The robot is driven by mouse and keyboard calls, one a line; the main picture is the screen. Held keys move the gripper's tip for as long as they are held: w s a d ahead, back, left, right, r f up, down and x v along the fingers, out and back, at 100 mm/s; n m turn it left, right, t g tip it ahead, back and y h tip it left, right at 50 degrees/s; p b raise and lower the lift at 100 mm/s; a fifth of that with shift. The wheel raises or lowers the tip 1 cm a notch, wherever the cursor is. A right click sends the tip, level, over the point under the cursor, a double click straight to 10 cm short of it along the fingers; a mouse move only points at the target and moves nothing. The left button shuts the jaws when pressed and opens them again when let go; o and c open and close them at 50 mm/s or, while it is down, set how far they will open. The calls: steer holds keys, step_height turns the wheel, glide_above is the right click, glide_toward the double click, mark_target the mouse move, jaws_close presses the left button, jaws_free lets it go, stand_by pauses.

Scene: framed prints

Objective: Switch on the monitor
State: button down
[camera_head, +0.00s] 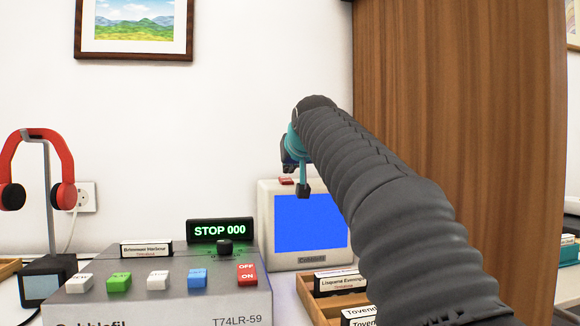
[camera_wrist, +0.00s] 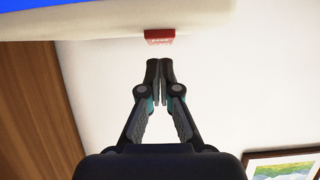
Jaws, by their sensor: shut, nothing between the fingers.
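The monitor (camera_head: 262,232) is a small cream box with a lit plain blue screen (camera_head: 309,224), standing right of the grey control box. A red button (camera_head: 286,181) sits on its top edge at the left. The red button also shows in the wrist view (camera_wrist: 159,37), on the edge of the monitor's cream casing (camera_wrist: 110,20). My gripper (camera_wrist: 160,62) is shut and empty, its fingertips close to the red button with a small gap showing in the wrist view. In the head view my gripper (camera_head: 303,190) hangs above the monitor, partly hidden by my arm.
The grey control box (camera_head: 165,303) with coloured switches and a "STOP 000" display (camera_head: 220,230) stands at the front left. Red headphones (camera_head: 38,150) hang on a stand at far left. A wooden tray (camera_head: 308,300) holds labelled cartridges. A brown wooden panel (camera_head: 460,90) rises at right.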

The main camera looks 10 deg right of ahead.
steer(key=r+p, duration=0.2)
steer(key=r, duration=0.1)
steer(key=r+p, duration=0.1)
steer(key=p, duration=0.1)
steer(key=shift+s+r, duration=0.2)
steer(key=shift+s, duration=0.1)
steer(key=s+b, duration=0.1)
steer(key=s, duration=0.9)
steer(key=shift+b, duration=0.35)
steer(key=shift+r, duration=0.1)
